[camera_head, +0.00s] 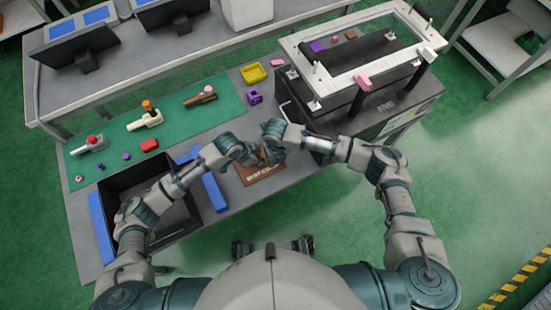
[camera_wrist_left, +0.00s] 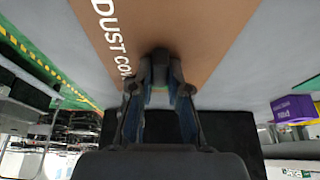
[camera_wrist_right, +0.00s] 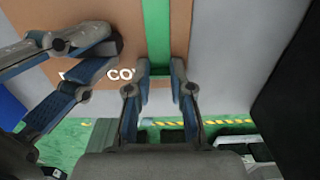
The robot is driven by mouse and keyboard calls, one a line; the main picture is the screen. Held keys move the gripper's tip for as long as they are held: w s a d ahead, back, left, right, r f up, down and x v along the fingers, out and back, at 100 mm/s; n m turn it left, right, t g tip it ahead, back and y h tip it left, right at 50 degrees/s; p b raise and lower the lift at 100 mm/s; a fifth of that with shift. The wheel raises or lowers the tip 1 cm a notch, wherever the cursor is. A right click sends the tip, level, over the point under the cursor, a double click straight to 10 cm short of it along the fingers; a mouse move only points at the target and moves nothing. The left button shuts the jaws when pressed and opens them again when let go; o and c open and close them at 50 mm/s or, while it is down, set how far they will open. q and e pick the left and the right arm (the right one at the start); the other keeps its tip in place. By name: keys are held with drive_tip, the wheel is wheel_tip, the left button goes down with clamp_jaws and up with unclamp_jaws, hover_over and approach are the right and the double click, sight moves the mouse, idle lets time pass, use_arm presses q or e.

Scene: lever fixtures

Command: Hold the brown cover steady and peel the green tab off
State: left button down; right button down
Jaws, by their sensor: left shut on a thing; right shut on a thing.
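The brown cover (camera_head: 262,174) lies flat at the front of the grey table, with white lettering. My right gripper (camera_wrist_right: 160,72) is shut on the strip's near end. My left gripper (camera_head: 254,157) and right gripper (camera_head: 271,151) are close together over the cover. They hide the tab in the head view.
A black bin (camera_head: 125,190) and blue bars (camera_head: 214,192) are left of the cover. A green mat (camera_head: 120,158) holds several tools. A purple block (camera_head: 254,95) and yellow tray (camera_head: 253,73) lie behind. A black fixture with a white frame (camera_head: 300,48) stands at right.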

sight(276, 163)
drive_tip(key=shift+r, duration=0.65)
idle(0.9)
drive_tip(key=shift+r, duration=1.95)
use_arm(q)
drive_tip(key=c, duration=1.1)
unclamp_jaws()
drive_tip(key=shift+o, duration=0.2)
drive_tip(key=v, duration=1.1)
drive_tip(key=shift+a+r, duration=0.2)
drive_tip(key=shift+r, duration=0.2)
drive_tip(key=shift+f, duration=0.1)
